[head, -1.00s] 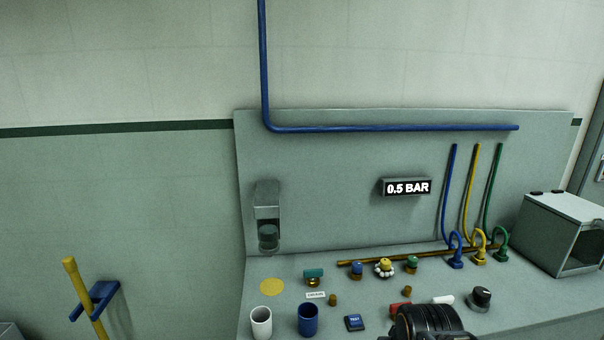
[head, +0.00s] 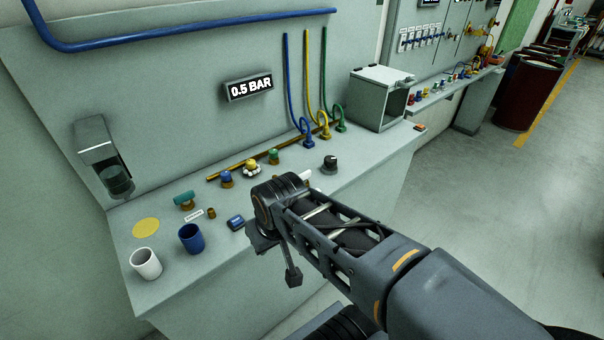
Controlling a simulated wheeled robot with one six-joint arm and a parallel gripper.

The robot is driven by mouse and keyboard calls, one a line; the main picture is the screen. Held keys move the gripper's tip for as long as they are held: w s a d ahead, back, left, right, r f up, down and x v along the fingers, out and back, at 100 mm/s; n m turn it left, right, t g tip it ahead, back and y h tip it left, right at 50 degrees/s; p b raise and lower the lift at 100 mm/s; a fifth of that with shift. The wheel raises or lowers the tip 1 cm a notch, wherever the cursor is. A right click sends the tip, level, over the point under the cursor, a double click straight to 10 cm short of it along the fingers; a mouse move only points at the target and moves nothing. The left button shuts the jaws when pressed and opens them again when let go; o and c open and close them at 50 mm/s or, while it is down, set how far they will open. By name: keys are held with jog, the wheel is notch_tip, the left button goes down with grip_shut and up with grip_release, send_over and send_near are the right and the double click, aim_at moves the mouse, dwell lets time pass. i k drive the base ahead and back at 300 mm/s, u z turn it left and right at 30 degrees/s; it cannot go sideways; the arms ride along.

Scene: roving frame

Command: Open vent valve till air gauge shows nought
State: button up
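The gauge display (head: 249,88) on the back panel reads 0.5 BAR. A teal-handled valve (head: 184,199) on a brass body stands on the left part of the bench, with a small white label (head: 194,215) in front of it, too small to read. I cannot tell whether this is the vent valve. Blue (head: 227,178), yellow (head: 252,168) and green (head: 273,156) topped fittings stand along a brass pipe. My gripper (head: 278,258) hangs over the bench's front edge, apart from the valves. Its fingers are partly hidden by my arm.
A black knob (head: 330,164) and an open grey box (head: 382,97) are to the right. Floor (head: 480,220) is clear at right.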

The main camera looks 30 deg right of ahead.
aim_at(307, 174)
jog(key=k, duration=1.2)
jog(key=z, duration=0.8)
jog(key=i, duration=1.15)
jog(key=u, duration=0.75)
jog(key=i, duration=0.4)
jog(key=u, duration=0.5)
